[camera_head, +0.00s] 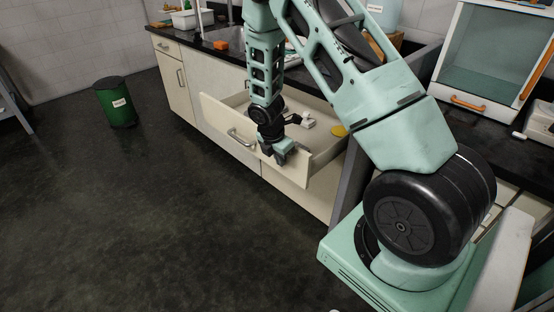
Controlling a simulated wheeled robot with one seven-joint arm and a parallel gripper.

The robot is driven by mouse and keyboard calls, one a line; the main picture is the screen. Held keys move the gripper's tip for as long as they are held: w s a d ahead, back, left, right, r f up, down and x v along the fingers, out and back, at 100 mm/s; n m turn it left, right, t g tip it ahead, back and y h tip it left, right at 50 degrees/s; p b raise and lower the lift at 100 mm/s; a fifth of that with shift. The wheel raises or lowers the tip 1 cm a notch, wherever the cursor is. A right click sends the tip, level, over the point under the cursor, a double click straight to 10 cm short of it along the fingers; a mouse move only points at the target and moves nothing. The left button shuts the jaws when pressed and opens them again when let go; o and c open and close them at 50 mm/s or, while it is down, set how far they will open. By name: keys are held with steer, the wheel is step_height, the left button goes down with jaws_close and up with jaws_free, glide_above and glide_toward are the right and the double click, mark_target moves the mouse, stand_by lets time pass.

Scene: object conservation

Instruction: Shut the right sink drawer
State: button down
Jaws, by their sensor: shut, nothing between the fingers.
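The right sink drawer (298,172) is a cream drawer, pulled well out of the counter below the sink. Its front has a metal bar handle (240,138) near the left end. Inside lie a small white item (309,122) and a yellow round item (339,130). My gripper (284,156) is shut and empty. It points down at the top of the drawer front, right of the handle. I cannot tell whether it touches the front. My wrist hides part of the drawer's inside.
The dark countertop (219,51) holds an orange block (221,45) and a white bin (192,20). A green bin (116,102) stands on the floor at left. A grey panel stands just right of the drawer. The floor before the drawer is clear.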

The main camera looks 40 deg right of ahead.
steer(key=shift+d, duration=0.1)
steer(key=p, duration=0.7)
glide_above(329, 140)
steer(key=shift+d, duration=0.25)
steer(key=shift+a, duration=0.1)
